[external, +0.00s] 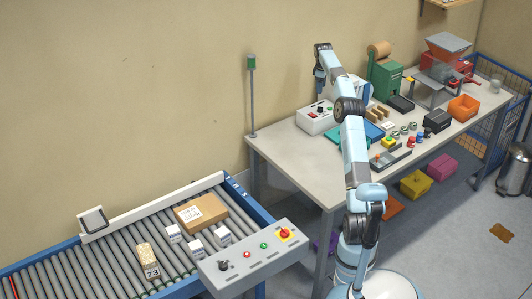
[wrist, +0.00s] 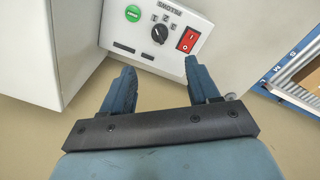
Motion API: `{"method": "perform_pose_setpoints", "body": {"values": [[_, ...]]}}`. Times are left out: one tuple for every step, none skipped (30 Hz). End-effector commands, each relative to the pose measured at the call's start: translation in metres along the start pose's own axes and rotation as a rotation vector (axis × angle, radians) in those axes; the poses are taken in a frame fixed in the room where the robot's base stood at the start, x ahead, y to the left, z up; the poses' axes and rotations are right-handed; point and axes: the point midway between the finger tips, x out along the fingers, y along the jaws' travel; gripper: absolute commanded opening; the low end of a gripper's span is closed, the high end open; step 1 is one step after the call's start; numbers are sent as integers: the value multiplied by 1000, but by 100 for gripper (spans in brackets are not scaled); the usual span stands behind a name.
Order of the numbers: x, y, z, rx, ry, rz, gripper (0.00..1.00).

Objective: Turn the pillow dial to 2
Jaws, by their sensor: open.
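A pale control panel shows in the wrist view. It carries a small dark dial (wrist: 160,32) with several marks printed around it. The marks are small and I cannot tell surely where the dial points. The panel's box looks like the white box (external: 313,123) at the left end of the table in the external view. My gripper (wrist: 160,80) is open and empty, with the dial ahead of the gap between its two fingers and apart from them. In the external view my gripper (external: 319,88) hangs above the white box.
A green button (wrist: 133,13) and a red rocker switch (wrist: 188,40) flank the dial closely. Dark slots lie below it. The table (external: 285,142) holds a green machine (external: 385,78) and several small items to the right. A roller conveyor (external: 105,262) stands at the left.

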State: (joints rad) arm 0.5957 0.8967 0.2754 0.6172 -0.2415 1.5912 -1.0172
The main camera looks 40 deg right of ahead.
Motion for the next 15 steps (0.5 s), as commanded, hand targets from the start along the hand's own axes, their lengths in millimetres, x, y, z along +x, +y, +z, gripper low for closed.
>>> {"method": "perform_pose_setpoints", "body": {"values": [[1, 0, -2, -10, -5, 3, 60], [2, -1, -2, -13, -7, 3, 60], [4, -1, -2, -15, -8, 3, 60], [6, -1, -2, -15, -8, 2, 60], [9, 0, -2, -15, -8, 2, 60], [14, 0, -1, -14, -8, 2, 60], [18, 0, -1, -14, -8, 1, 60], [23, -1, -1, -14, -8, 1, 60], [30, -1, -1, -14, -8, 1, 60], [35, -1, -1, -13, -8, 0, 60], [41, -1, -1, -13, -7, 0, 60], [48, -1, -1, -13, -7, 0, 60], [53, -1, -1, -13, -7, 0, 60], [58, -1, -1, -12, -6, 0, 60], [66, -1, -1, -12, -7, -1, 60]]}}
